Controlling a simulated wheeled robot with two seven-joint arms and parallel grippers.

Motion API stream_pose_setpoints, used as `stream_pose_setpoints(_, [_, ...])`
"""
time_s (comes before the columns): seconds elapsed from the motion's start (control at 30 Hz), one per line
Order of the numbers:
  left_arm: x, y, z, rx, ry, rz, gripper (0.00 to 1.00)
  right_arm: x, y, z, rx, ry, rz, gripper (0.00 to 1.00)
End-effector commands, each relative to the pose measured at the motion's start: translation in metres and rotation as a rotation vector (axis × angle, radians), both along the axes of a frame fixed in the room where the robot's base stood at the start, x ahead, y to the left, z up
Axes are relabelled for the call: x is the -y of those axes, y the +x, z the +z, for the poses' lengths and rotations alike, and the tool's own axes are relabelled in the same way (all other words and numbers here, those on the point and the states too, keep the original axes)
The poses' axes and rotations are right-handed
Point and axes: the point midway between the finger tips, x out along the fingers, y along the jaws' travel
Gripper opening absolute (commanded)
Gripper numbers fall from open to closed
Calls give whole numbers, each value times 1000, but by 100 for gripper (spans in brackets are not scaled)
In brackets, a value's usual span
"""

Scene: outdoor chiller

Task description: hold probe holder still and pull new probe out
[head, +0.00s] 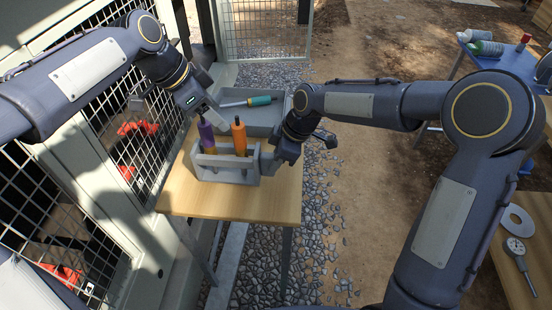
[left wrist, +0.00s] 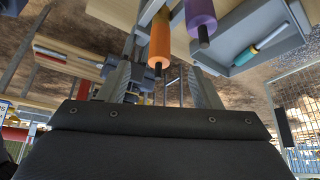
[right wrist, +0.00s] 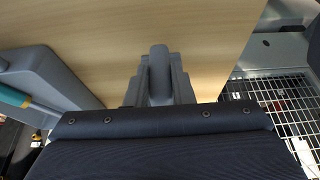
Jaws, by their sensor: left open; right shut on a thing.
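The grey probe holder (head: 228,178) stands on a small wooden table. A purple probe (head: 206,137) and an orange probe (head: 239,137) stand upright in it; nothing marks which is new. My right gripper (head: 275,160) is shut on the holder's right end; the right wrist view shows a grey upright part of the holder (right wrist: 159,72) between its fingers. My left gripper (head: 208,114) is open and empty, close above the probes. In the left wrist view, the orange probe's dark tip (left wrist: 158,72) appears between the fingers, and the purple probe (left wrist: 201,15) appears to the right.
A grey tray (head: 232,75) with a teal-handled tool (head: 260,100) lies behind the holder. The chiller's mesh panels (head: 125,130) stand close on the left. A blue table (head: 480,65) with bottles is at the right. The wooden tabletop (head: 215,208) is clear in front.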

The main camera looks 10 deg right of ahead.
Motion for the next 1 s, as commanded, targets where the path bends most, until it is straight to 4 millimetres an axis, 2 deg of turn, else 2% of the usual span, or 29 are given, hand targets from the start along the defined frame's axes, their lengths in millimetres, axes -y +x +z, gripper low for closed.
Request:
stream_pose_setpoints(0.5, [33, 8, -63, -2, -2, -1, 58, 0, 0, 1, 2, 1, 1, 0])
stream_pose_setpoints(0.73, [40, 10, -75, 1, -2, 0, 58, 0, 0, 1, 2, 1, 1, 0])
stream_pose_setpoints(1.0, [40, 10, -77, 1, -2, 0, 58, 0, 0, 1, 2, 1, 1, 0])
